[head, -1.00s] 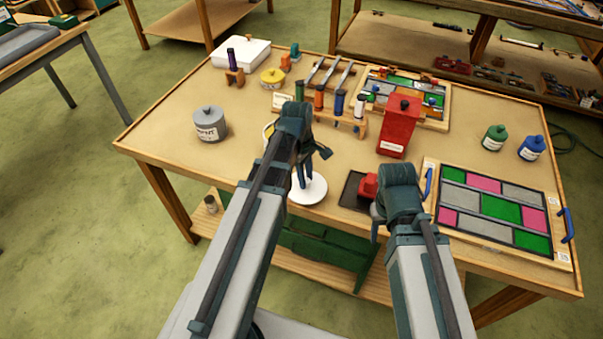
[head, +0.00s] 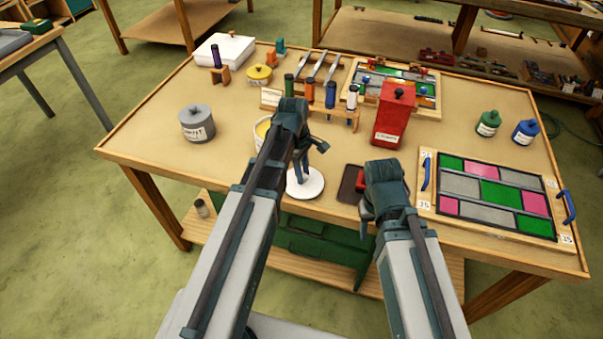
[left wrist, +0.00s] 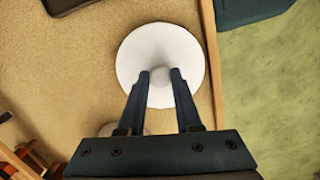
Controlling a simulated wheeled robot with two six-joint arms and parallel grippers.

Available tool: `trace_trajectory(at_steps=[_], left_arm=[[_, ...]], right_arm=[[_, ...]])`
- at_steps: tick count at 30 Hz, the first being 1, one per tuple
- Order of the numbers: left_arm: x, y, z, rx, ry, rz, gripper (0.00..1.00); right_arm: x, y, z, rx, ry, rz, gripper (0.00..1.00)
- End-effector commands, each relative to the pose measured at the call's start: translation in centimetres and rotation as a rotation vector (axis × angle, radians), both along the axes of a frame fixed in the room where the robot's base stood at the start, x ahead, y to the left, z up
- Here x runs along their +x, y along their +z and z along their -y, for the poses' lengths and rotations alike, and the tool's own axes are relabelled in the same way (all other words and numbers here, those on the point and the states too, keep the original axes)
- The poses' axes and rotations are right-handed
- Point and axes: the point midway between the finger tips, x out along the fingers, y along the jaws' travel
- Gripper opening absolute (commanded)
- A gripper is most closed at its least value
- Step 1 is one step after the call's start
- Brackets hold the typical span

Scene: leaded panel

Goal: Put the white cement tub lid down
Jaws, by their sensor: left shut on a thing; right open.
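The white cement tub lid (head: 305,186) is a round white disc near the front edge of the table (head: 232,182). My left gripper (head: 301,176) is shut on its knob. The left wrist view also shows the lid (left wrist: 185,55) between my left fingers (left wrist: 160,76). It is at or just above the table top; I cannot tell whether it touches. The open tub (head: 262,130), with yellowish contents, stands behind, partly hidden by my left arm. My right gripper (head: 368,212) is open beside a dark pad with a red block (head: 361,180); its fingertips are mostly hidden.
A grey lidded pot (head: 196,124) stands to the left and a red canister (head: 394,115) behind my right gripper. A leaded glass panel (head: 437,188) with blue handles lies at right. The table is clear between the grey pot and the front edge.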

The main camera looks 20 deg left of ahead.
Motion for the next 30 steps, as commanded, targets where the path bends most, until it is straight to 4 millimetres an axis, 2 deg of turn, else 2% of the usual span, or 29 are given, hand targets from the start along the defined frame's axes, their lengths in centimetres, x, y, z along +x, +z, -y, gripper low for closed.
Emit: trace_trajectory(at_steps=[4, 5, 9, 22, 30], left_arm=[[0.0, -0.5, 0.0, 0.0, 0.0, 0.0, 0.0], [0.0, -0.3, 0.0, 0.0, 0.0, 0.0, 0.38], [0.0, -0.3, 0.0, 0.0, 0.0, 0.0, 0.63], [0.0, 0.1, 0.0, 0.0, 0.0, 0.0, 0.63], [0.1, 2.6, -0.3, 0.0, 0.0, 0.0, 0.63]], right_arm=[[0.0, -0.5, 0.0, 0.0, 0.0, 0.0, 0.5], [0.0, -0.3, 0.0, 0.0, 0.0, 0.0, 0.5], [0.0, -0.3, 0.0, 0.0, 0.0, 0.0, 0.5], [0.0, 0.1, 0.0, 0.0, 0.0, 0.0, 0.5], [0.0, 2.6, 0.0, 0.0, 0.0, 0.0, 0.5]])
